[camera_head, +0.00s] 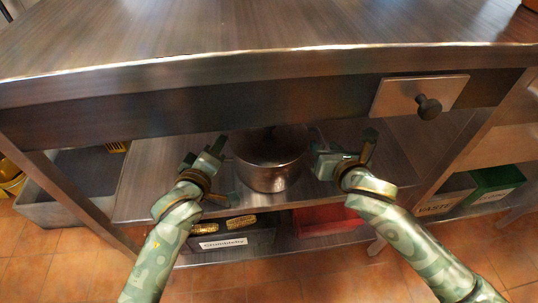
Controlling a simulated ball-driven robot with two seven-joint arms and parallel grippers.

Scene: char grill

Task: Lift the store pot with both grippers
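The store pot (268,173) is a round metal pot on the shelf under the counter, at the middle of the head view. Its top is partly in the shade of the counter. My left gripper (218,154) is just left of the pot, its fingers spread apart near the pot's left side. My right gripper (338,150) is just right of the pot, its fingers also spread apart. Neither gripper visibly holds the pot. Whether a finger touches a handle is too small to tell.
The counter (270,62) with a drawer (402,96) overhangs the shelf (143,180). Below are a dark labelled bin (256,238) and a red bin (328,217). A grey bin (60,208) stands at left, a green box (497,183) at right. The tiled floor in front is clear.

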